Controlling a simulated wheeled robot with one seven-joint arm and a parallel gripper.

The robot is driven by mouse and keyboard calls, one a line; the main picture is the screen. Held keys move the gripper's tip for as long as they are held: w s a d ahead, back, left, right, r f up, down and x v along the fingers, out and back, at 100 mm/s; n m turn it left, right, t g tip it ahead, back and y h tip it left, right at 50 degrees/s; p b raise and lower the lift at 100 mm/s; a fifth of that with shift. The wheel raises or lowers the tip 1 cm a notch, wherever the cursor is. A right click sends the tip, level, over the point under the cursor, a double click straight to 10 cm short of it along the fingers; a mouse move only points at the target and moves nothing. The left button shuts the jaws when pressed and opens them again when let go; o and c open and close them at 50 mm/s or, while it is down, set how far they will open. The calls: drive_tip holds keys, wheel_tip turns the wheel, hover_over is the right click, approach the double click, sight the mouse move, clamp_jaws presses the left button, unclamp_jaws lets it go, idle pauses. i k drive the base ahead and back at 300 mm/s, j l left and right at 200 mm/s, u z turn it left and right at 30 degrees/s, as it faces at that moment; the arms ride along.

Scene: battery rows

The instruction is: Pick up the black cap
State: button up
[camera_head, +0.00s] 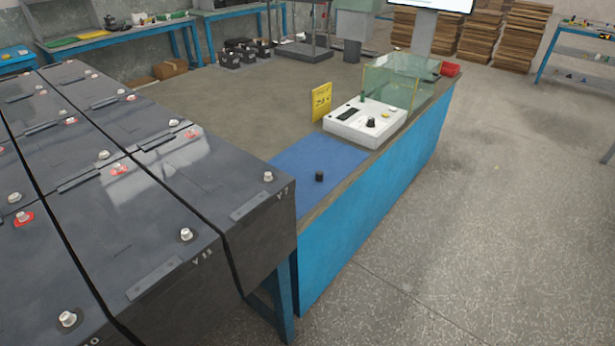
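A small black cap (319,176) stands by itself on the blue mat (300,160) at the near end of the blue bench. My gripper is not in view.
Large dark batteries (150,190) with metal terminals fill the left side, close to the mat. A white device (366,122) with a black knob, a yellow sign (321,101) and a clear glass case (402,80) stand farther along the bench. The floor at the right (480,230) is clear.

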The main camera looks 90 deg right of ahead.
sight(319, 174)
drive_tip(key=k+l, duration=0.55)
drive_tip(key=l, duration=0.15)
drive_tip(key=k+l, duration=0.55)
drive_tip(key=l, duration=0.15)
drive_tip(key=k+l, duration=1.15)
drive_tip(key=l, duration=0.25)
